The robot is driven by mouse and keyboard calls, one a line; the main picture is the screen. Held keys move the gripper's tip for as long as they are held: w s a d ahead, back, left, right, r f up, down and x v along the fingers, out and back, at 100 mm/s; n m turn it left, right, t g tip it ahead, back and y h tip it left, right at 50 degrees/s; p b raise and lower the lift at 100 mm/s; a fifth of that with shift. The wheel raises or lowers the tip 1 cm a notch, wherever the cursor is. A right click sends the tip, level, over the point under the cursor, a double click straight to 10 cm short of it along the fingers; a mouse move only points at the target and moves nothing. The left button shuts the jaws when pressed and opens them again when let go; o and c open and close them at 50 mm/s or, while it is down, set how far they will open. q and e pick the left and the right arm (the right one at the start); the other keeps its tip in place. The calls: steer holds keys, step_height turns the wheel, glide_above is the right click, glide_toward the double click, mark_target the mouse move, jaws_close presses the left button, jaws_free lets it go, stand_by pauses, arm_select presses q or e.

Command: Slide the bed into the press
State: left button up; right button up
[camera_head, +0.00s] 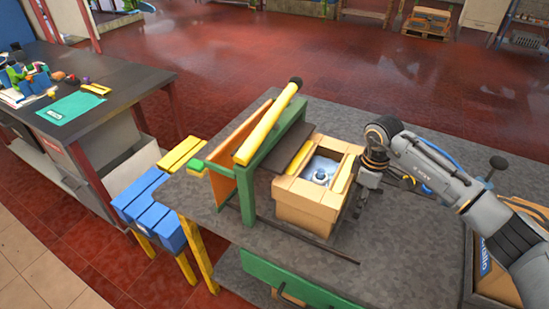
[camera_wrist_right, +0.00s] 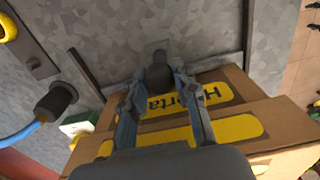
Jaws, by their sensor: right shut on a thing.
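The press (camera_head: 247,215) is a green upright frame with an orange board and a long yellow bar across its top, on the grey table. A tan box-like piece (camera_head: 303,202), which seems to be the bed, sits right of the frame; inside it are a bluish surface and a dark knob. My right gripper (camera_head: 368,180) is at the box's right side. In the right wrist view, its fingers (camera_wrist_right: 160,88) close around a dark handle (camera_wrist_right: 159,70) beside the box's yellow-lettered wall (camera_wrist_right: 210,98). How the handle joins the box is hidden. My left gripper is not in view.
A blue-and-yellow slatted stand (camera_head: 150,212) is left of the table. A dark bench (camera_head: 105,75) with a teal sheet stands at the far left. Another box (camera_head: 500,285) is at the lower right. The grey tabletop (camera_head: 410,235) right of the bed is mostly clear.

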mark_target(314, 174)
steer(key=shift+w+a+b, duration=0.15)
steer(key=shift+w+a, duration=0.35)
steer(key=shift+a, duration=0.3)
steer(key=shift+w+a+b, duration=0.15)
steer(key=shift+w+a, duration=0.3)
steer(key=shift+a, duration=0.35)
steer(key=shift+w+a+b, duration=0.25)
steer(key=shift+w+a, duration=0.25)
steer(key=shift+a, duration=0.25)
steer(key=shift+w+a+b, duration=0.25)
steer(key=shift+w+a, duration=0.2)
steer(key=shift+a, duration=0.35)
steer(key=shift+w+a+b, duration=0.25)
steer(key=shift+w+a, duration=0.25)
steer(key=shift+a, duration=0.25)
steer(key=shift+w+a+b, duration=0.3)
steer(key=shift+w+a, duration=0.1)
steer(key=shift+a, duration=0.25)
steer(key=shift+w+a+b, duration=0.35)
steer(key=shift+w+a, duration=0.05)
steer(key=shift+a, duration=0.3)
steer(key=shift+w+a+b, duration=0.3)
steer(key=shift+w+a, duration=0.1)
steer(key=shift+a, duration=0.25)
